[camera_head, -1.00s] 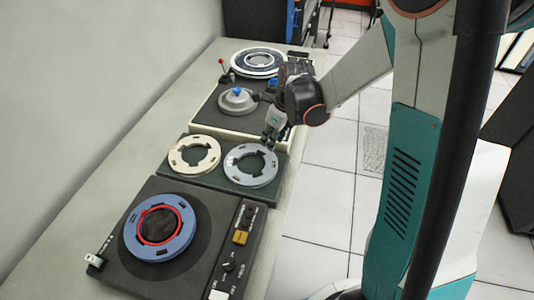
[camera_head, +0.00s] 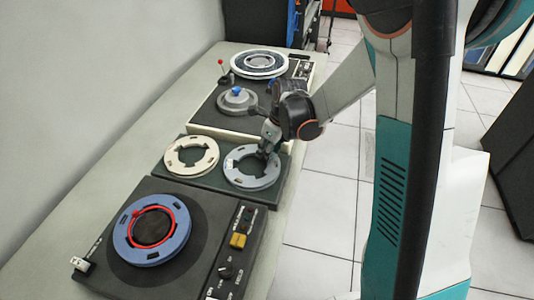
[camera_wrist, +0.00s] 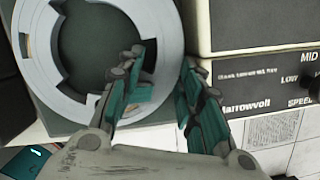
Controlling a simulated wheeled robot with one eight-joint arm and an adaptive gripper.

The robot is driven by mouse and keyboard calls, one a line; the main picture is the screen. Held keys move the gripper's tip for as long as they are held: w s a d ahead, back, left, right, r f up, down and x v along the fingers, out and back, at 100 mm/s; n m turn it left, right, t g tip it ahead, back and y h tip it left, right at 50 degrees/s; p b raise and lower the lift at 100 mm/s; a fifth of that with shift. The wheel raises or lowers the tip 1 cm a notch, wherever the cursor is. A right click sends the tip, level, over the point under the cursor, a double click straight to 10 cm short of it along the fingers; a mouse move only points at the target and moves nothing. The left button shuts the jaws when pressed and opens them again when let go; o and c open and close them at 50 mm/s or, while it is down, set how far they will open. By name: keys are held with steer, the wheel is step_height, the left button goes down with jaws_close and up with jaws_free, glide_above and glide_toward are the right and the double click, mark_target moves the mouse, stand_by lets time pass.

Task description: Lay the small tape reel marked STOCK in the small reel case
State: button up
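A blue-grey ring-shaped reel (camera_head: 250,180) lies flat at the right of a dark green board. It also shows in the wrist view (camera_wrist: 60,105). A cream ring-shaped reel (camera_head: 178,166) lies to its left. I cannot read a STOCK mark on either one. My gripper (camera_head: 265,152) is low over the right far rim of the blue-grey reel. In the wrist view my gripper (camera_wrist: 164,75) is open, one finger over the reel's central opening and the other outside its rim. I cannot tell whether the fingers touch it. I cannot identify the small reel case.
The dark green board (camera_head: 207,182) lies between two decks. The front deck (camera_head: 200,268) carries a blue ring (camera_head: 125,240) with a red inner ring. The rear deck (camera_head: 200,115) has a grey hub with a blue knob (camera_head: 236,91) and a black-and-white reel (camera_head: 259,64) behind it.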

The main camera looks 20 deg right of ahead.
jaws_close()
steer(key=shift+r, duration=0.15)
steer(key=shift+w+a+p+v, duration=0.2)
steer(key=shift+p+v, duration=0.5)
steer(key=shift+v, duration=0.25)
steer(key=shift+w+a+p+v, duration=0.1)
steer(key=shift+w+p+v, duration=0.05)
steer(key=shift+p+v, duration=0.65)
steer(key=shift+w+a+p+v, duration=0.1)
steer(key=shift+w+p+v, duration=0.1)
steer(key=shift+p+v, duration=0.6)
steer(key=shift+r, duration=0.4)
